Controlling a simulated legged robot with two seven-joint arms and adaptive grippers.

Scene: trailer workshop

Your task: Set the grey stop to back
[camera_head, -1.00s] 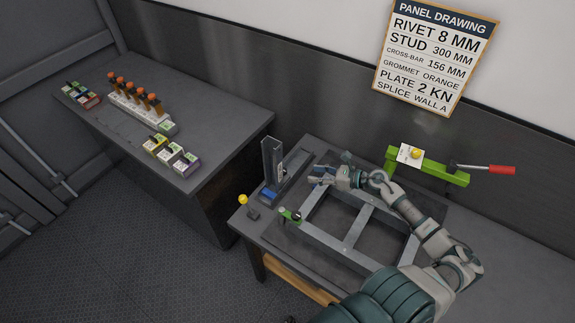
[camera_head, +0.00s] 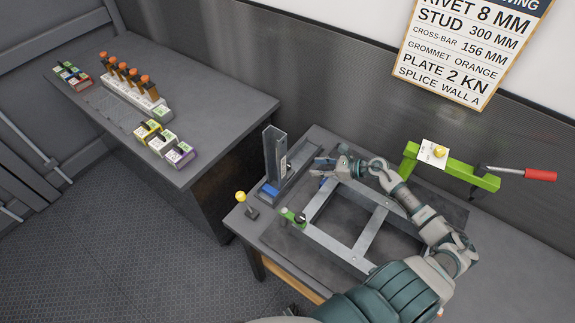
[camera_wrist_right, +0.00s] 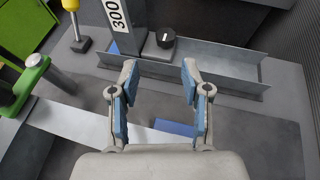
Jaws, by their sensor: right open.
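A small grey block with a dark round top and a white mark (camera_wrist_right: 160,45) stands in a lying grey channel (camera_wrist_right: 225,72) in the right wrist view; it may be the grey stop. My right gripper (camera_wrist_right: 159,68) is open and empty, with the block ahead of it, between the line of its fingertips and apart from them. In the head view my right gripper (camera_head: 317,167) is just right of the upright grey channel (camera_head: 274,155). I cannot make out the block clearly there. The upright channel carries a label reading 300 (camera_wrist_right: 115,14). My left gripper is not in view.
A metal frame (camera_head: 365,238) lies on the bench. A green clamp (camera_head: 293,214) holds its left corner; a yellow-knobbed lever (camera_head: 241,197) stands beside it. A green fixture with a red handle (camera_head: 480,180) stands behind. The left table (camera_head: 200,100) holds blocks and orange-topped tools.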

